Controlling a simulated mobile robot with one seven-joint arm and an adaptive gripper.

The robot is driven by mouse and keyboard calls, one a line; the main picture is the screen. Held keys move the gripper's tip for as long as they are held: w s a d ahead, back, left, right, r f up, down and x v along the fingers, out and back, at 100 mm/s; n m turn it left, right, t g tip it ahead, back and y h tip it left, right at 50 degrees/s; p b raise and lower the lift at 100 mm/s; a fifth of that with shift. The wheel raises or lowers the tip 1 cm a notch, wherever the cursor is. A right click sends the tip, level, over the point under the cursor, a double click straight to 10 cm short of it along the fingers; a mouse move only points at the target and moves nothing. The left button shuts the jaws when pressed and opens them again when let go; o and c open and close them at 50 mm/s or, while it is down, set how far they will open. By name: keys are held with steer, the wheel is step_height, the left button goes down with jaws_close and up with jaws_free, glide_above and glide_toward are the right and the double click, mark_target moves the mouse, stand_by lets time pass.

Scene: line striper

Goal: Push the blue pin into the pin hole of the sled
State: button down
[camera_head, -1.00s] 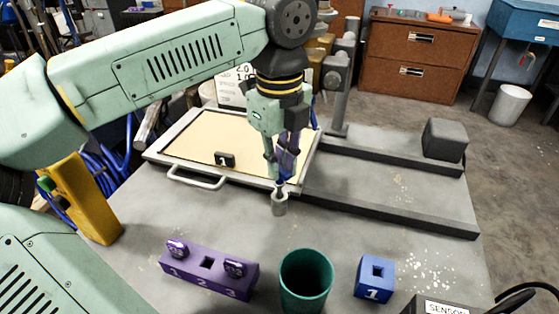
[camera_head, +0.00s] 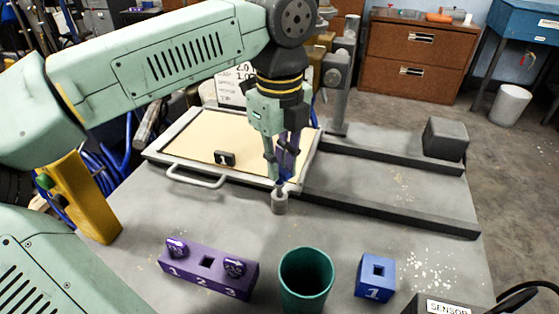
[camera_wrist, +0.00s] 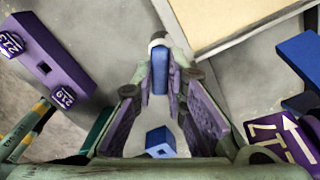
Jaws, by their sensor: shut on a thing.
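My gripper (camera_head: 279,172) points down near the front right corner of the framed cream panel. It is shut on the blue pin (camera_wrist: 160,72), which shows between the fingertips in the wrist view. A small grey upright cylinder (camera_head: 279,204) is directly under the fingertips, and it also shows at the pin's far end in the wrist view (camera_wrist: 158,40). The pin's lower end meets or nearly meets this cylinder; I cannot tell how deep it sits. The pin hole itself is hidden, and which part is the sled is not clear.
A purple block (camera_head: 207,277) with numbered slots, a green cup (camera_head: 306,283) and a blue block (camera_head: 375,283) marked 1 stand along the front. The framed cream panel (camera_head: 200,140) with a handle lies behind left. Dark rails (camera_head: 395,210) run to the right.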

steer(key=shift+r, duration=0.15)
steer(key=c, duration=1.5)
jaws_free()
steer(key=shift+c, duration=0.2)
steer(key=shift+o, duration=0.6)
steer(key=shift+o, duration=1.1)
steer(key=shift+r, duration=0.15)
steer(key=shift+r+p, duration=2.4)
steer(key=shift+r, duration=1.05)
steer(key=shift+f, duration=0.15)
